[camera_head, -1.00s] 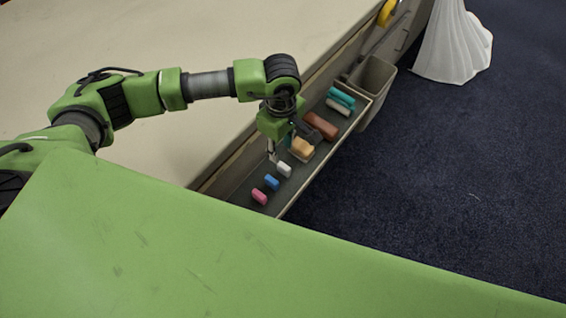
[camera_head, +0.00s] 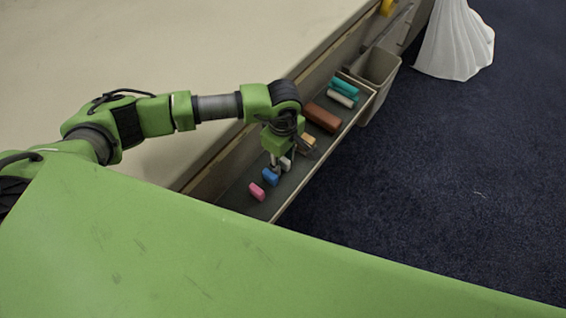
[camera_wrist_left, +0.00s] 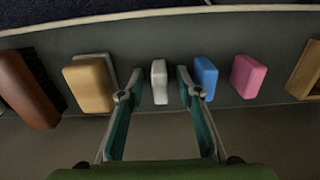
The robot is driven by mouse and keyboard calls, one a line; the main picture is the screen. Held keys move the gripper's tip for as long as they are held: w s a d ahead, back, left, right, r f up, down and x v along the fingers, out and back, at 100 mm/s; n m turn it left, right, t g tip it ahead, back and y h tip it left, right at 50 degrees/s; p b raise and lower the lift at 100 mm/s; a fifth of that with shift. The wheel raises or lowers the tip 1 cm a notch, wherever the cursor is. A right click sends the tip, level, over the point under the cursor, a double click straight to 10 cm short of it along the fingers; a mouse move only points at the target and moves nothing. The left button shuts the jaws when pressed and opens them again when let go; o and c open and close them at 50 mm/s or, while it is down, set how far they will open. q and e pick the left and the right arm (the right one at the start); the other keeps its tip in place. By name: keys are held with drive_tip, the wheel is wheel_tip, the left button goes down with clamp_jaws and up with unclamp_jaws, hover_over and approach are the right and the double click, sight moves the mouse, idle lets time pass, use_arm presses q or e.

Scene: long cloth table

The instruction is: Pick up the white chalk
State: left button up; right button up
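The white chalk (camera_wrist_left: 159,82) lies in the grey tray (camera_wrist_left: 280,22) in the left wrist view, between the blue chalk (camera_wrist_left: 205,78) and the yellow-orange block (camera_wrist_left: 90,84). My left gripper (camera_wrist_left: 158,84) is open, with one finger on each side of the white chalk and visible gaps between. In the head view the white chalk (camera_head: 286,163) is partly hidden by my left gripper (camera_head: 281,166), which reaches down into the tray. I cannot tell whether the fingers touch the tray floor. My right gripper is not in view.
A pink chalk (camera_head: 257,191) lies at the near end of the tray. A brown block (camera_head: 321,117) and teal and pale pieces (camera_head: 343,88) lie farther along. A grey bin (camera_head: 378,72) stands past the far end.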

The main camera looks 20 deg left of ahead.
sight(284, 161)
use_arm(q)
clamp_jaws()
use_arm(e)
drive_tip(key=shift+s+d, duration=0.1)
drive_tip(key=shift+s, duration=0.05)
use_arm(q)
drive_tip(key=shift+r, duration=0.1)
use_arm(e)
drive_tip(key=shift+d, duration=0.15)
use_arm(q)
drive_tip(key=shift+r, duration=0.1)
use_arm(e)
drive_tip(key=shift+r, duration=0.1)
use_arm(q)
drive_tip(key=shift+r, duration=0.2)
drive_tip(key=r+p, duration=0.1)
drive_tip(key=r, duration=0.1)
drive_tip(key=r+p, duration=0.1)
drive_tip(key=shift+s+d+r+p, duration=0.15)
drive_tip(key=shift+s+r+p, duration=0.1)
drive_tip(key=shift+r+p, duration=0.1)
drive_tip(key=s+d+r+p, duration=0.5)
drive_tip(key=s+r, duration=0.3)
drive_tip(key=s, duration=0.4)
drive_tip(key=shift+d+r+p, duration=0.3)
drive_tip(key=shift+d+p, duration=0.05)
drive_tip(key=shift+p, duration=0.2)
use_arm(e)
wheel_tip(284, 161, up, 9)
